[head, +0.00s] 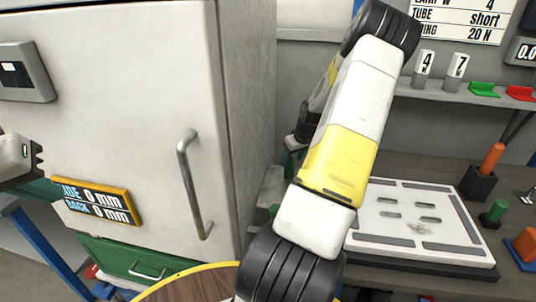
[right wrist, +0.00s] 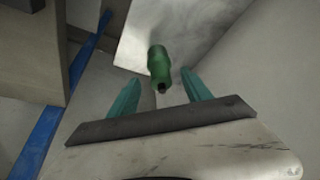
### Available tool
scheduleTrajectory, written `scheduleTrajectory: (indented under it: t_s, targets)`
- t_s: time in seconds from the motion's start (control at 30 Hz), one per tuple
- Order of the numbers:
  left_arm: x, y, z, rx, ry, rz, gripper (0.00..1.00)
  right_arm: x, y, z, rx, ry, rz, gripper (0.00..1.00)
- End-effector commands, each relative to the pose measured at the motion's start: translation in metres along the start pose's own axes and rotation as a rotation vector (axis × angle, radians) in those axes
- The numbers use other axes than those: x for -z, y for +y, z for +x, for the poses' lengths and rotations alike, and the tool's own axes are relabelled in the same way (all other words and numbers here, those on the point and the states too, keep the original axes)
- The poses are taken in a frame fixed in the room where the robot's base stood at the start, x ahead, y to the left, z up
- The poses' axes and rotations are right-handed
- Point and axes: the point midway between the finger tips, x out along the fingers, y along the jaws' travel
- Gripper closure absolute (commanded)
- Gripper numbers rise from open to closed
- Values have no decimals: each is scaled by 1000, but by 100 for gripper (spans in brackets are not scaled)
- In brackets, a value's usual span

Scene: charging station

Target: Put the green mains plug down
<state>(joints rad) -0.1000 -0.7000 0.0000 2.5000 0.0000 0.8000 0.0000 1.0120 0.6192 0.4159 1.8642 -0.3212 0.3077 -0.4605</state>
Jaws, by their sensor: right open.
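A green plug-like piece (right wrist: 159,66) with a dark end shows in the right wrist view, against a pale metal surface (right wrist: 195,30). My right gripper (right wrist: 160,88) is open, its two teal fingers apart on either side of the green piece's near end. I cannot tell whether either finger touches it. In the head view my right arm hides most of that gripper and the spot around it. My left gripper (head: 36,155) is at the left edge of the head view, partly cut off, and its jaws cannot be judged.
A pale cabinet (head: 120,60) with a door handle (head: 190,180) fills the left. A white slotted board (head: 415,190) lies on the right bench, with a green cylinder (head: 497,210) and an orange-handled piece (head: 491,158) beside it. A blue bar (right wrist: 55,120) runs along the left in the wrist view.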

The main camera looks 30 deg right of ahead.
Motion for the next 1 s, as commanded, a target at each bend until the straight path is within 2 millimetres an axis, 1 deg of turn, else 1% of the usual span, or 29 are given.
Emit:
scheduleTrajectory:
  t_s: [0.03,0.2,0.3,0.4,0.57,1.0]
  targets:
    - [0,0,0,0,0,0,100,0,2,-14,-4,1,1,43]
    - [0,0,0,0,0,0,100,-1,1,-48,-4,1,2,43]
    - [0,0,0,0,0,0,100,-1,1,-63,-3,0,2,43]
    - [0,0,0,0,0,0,100,-1,1,-72,-1,-1,0,43]
    - [0,0,0,0,0,0,100,0,0,-77,0,-1,0,43]
    - [0,0,0,0,0,0,100,0,0,-77,0,-1,0,43]
